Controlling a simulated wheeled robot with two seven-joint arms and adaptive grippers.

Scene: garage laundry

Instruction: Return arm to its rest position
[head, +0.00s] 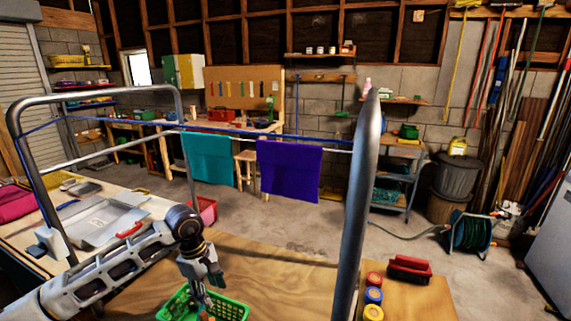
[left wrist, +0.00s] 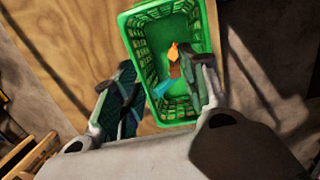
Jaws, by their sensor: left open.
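My left arm comes in from the left in the head view. Its gripper (head: 207,296) points down over the green basket (head: 236,309) at the front of the wooden table. In the left wrist view my left gripper (left wrist: 163,78) has its two fingers spread apart with nothing between them. The green basket (left wrist: 134,40) lies beneath, partly behind the right finger. Inside it are a small orange item (left wrist: 173,52) and a small blue item (left wrist: 163,88), which look like clothespins. My right gripper is not in view.
A metal rack frame (head: 366,170) rises around the workspace, with lines carrying a teal cloth (head: 208,160) and a purple cloth (head: 290,168). A red brush (head: 409,267) and several round-lidded jars (head: 374,295) stand right on the table (head: 290,275). A grey tray (head: 95,222) lies left.

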